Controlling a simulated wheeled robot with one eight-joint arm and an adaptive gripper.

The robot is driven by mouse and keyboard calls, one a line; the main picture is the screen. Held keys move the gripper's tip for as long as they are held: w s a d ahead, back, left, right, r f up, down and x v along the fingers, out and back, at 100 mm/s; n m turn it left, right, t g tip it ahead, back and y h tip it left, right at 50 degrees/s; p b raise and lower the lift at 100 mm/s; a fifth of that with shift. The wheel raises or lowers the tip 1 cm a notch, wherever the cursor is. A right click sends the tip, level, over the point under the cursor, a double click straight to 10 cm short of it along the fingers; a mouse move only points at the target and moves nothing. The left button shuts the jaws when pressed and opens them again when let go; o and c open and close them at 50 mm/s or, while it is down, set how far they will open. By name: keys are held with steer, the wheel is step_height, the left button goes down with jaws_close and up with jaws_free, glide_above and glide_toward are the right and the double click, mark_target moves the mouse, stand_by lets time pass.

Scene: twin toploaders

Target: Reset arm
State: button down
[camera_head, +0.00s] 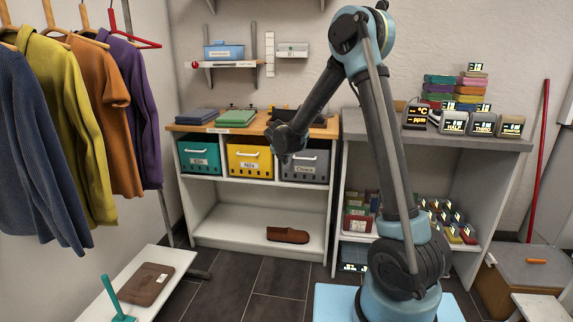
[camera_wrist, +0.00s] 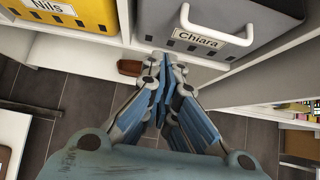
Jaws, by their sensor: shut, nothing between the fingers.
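My gripper (camera_wrist: 163,105) is shut and empty in the wrist view. Its blue-padded fingers point toward the shelf unit, just below the grey bin labelled Chiara (camera_wrist: 215,30). In the head view my arm rises from its blue base and bends down to the left. Its end hangs in front of the bins, near the grey Chiara bin (camera_head: 305,167). The fingertips are hard to make out there.
A yellow Nils bin (camera_head: 250,160) and a teal bin (camera_head: 200,158) fill the same shelf row. A brown shoe (camera_head: 288,235) lies on the lower shelf. Clothes (camera_head: 88,110) hang at left above a white bench (camera_head: 105,295). A grey-topped shelf (camera_head: 440,138) stands right. Dark floor is open between.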

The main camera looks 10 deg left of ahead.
steer(key=s+d+r+m+g+h, duration=0.15)
steer(key=s+d+r+m, duration=0.25)
steer(key=s+d+m, duration=0.8)
steer(key=s+d+r+m+g, duration=0.2)
steer(key=s+d+r+m, duration=0.45)
steer(key=d, duration=0.95)
steer(key=s+d+f+m+g, duration=0.1)
steer(key=s+d+f+m, duration=0.2)
steer(key=s, duration=0.7)
steer(key=s+d+f+m+g+y, duration=0.1)
steer(key=s+d+f+m, duration=0.2)
steer(key=s+m, duration=0.5)
steer(key=s+d+f+m+g+y, duration=0.1)
steer(key=s+d+f+m, duration=0.2)
steer(key=s+m, duration=0.3)
steer(key=s+f, duration=0.1)
steer(key=s, duration=0.4)
steer(key=shift+s+f, duration=0.35)
